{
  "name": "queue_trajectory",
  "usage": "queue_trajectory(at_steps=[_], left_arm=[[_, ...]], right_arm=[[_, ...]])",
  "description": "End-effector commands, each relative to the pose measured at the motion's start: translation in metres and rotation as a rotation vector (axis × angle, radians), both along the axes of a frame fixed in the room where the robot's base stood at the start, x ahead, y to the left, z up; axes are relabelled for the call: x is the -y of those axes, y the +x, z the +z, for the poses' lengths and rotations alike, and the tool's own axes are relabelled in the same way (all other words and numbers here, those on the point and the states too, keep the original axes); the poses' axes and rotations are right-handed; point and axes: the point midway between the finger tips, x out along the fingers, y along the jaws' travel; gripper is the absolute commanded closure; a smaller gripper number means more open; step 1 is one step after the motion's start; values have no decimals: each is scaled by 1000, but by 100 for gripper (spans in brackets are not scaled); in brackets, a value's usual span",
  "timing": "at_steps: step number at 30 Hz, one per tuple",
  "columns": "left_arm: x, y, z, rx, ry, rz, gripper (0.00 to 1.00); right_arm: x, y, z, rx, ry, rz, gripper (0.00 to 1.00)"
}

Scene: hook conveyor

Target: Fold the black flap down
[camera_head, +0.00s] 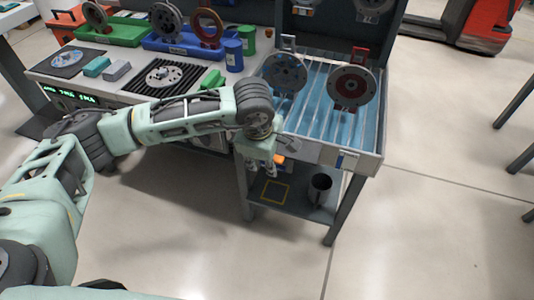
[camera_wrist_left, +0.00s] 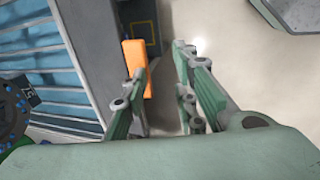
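I cannot make out the black flap for certain. A dark grey panel (camera_wrist_left: 95,35) stands beside the blue rollers in the left wrist view, with an orange piece (camera_wrist_left: 137,66) at its edge. The orange piece also shows in the head view (camera_head: 281,158), just right of my left gripper (camera_head: 262,172). That gripper points down at the front edge of the roller conveyor (camera_head: 318,88). In the left wrist view its fingers (camera_wrist_left: 158,85) are apart with nothing between them, and the orange piece is close to the left finger. My right gripper is out of view.
Two disc-shaped parts (camera_head: 285,75) (camera_head: 351,86) stand over the rollers. A dark cup (camera_head: 320,189) stands on the lower shelf (camera_head: 297,204). Floor in front is clear.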

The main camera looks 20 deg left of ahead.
Motion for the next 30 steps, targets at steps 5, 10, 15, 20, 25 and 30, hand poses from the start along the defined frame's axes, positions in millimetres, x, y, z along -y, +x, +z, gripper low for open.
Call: queue_trajectory(at_steps=[5, 10, 15, 20, 25, 30], left_arm=[[0, -13, 1, 0, -1, -1, 73], [-1, -25, 3, 1, -1, 0, 73], [-1, -37, 3, 1, 0, 0, 73], [-2, -48, 4, 1, -1, 0, 73], [-2, -59, 5, 2, -1, -1, 73], [-2, -63, 6, 2, 0, 1, 73]], right_arm=[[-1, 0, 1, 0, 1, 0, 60], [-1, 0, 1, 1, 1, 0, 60], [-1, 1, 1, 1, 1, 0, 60], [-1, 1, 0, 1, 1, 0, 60], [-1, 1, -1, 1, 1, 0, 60], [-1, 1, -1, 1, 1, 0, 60]])
